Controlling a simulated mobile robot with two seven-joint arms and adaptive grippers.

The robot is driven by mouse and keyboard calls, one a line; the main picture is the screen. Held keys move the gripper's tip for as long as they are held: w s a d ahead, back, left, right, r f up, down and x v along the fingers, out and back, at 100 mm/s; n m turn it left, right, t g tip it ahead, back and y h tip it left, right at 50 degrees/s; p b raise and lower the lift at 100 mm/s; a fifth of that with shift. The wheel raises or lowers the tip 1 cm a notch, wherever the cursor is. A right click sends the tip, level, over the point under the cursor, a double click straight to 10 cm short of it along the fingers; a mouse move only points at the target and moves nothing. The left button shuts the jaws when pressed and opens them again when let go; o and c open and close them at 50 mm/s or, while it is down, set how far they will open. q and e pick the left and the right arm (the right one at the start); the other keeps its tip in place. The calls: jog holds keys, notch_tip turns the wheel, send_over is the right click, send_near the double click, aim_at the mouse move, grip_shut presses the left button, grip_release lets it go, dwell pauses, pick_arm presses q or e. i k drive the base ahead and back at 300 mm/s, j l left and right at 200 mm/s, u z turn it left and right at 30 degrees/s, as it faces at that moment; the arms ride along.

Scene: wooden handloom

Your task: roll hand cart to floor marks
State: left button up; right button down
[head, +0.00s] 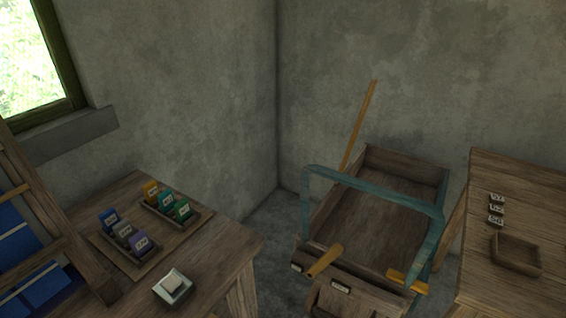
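The hand cart (385,215) stands in the corner between the left table and the right table. It has a wooden box bed, which looks empty, and a teal bar frame (372,183) arching over its near part. Two yellow-brown wooden pieces, one at the left (325,260) and one at the right (408,282), sit at its near end. Its wheels are hidden. I cannot make out any floor marks on the visible strip of floor. Neither of my grippers is in view.
The right table (530,195) holds labelled pieces and a wooden tray (516,254). A pole (360,122) leans at the wall. Bare floor (275,228) shows left of the cart.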

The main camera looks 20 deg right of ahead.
aim_at(380, 210)
jog(key=z, duration=1.1)
